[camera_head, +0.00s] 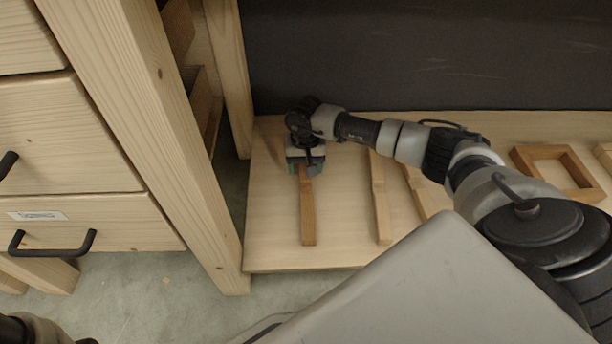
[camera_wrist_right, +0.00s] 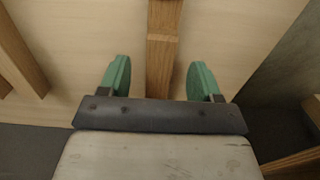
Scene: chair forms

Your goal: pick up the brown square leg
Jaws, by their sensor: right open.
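The brown square leg (camera_head: 308,215) lies on the light wooden board (camera_head: 275,250) near its left end, pointing toward the front edge. My right gripper (camera_head: 303,168) is over the far part of this leg. In the right wrist view the leg (camera_wrist_right: 163,55) runs between the two green fingers of my right gripper (camera_wrist_right: 158,80). The fingers are open, with a gap on each side of the leg. The leg's far end is hidden under the gripper in the head view. Of my left arm, only a dark part shows at the bottom left corner; its gripper is not visible.
Paler wooden legs (camera_head: 381,205) lie to the right on the board. A brown square frame (camera_head: 556,172) lies farther right. A wooden post (camera_head: 228,75) stands at the board's left edge, beside a drawer cabinet (camera_head: 75,140). A dark panel (camera_head: 420,55) rises behind the board.

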